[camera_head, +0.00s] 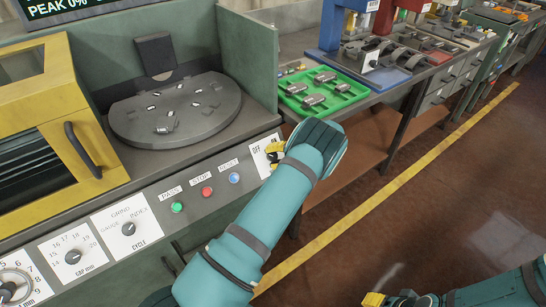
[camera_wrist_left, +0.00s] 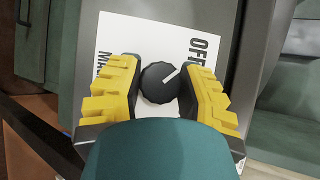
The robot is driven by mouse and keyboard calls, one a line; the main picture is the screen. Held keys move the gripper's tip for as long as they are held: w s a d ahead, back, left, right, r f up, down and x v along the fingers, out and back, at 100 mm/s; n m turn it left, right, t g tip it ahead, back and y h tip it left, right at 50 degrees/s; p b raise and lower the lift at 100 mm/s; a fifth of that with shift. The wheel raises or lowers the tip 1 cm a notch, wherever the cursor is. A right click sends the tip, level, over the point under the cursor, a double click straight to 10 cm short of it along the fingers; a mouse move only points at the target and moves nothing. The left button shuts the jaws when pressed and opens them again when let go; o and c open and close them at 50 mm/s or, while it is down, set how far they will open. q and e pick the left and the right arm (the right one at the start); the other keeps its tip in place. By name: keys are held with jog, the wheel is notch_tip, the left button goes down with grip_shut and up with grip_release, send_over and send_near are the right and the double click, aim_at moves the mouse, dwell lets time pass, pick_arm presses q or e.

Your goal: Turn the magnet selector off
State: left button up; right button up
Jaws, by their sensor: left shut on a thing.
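The magnet selector is a round black knob (camera_wrist_left: 160,84) with a white pointer line, on a white plate (camera_wrist_left: 120,28) at the right end of the control panel. In the left wrist view the line points up and right, towards the printed OFF; the other label is partly covered. The plate also shows in the head view (camera_head: 258,160), where my arm hides the knob. My left gripper (camera_head: 274,153) is shut on the knob, its yellow-backed fingers (camera_wrist_left: 159,80) on either side. My right gripper (camera_head: 385,299) is at the bottom edge, cut off, its opening unclear.
Green, red and blue buttons (camera_head: 206,191) and a GRIND INDEX selector (camera_head: 128,229) sit left of the plate. A round grey table (camera_head: 150,135) holds small metal parts above the panel. A green tray (camera_head: 320,72) with brake shoes is behind my left arm.

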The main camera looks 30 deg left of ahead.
pick_arm(q)
jog(key=shift+a+r, duration=0.1)
jog(key=shift+a, duration=0.05)
jog(key=o, duration=1.2)
jog(key=shift+c, duration=0.2)
jog(key=v, duration=1.2)
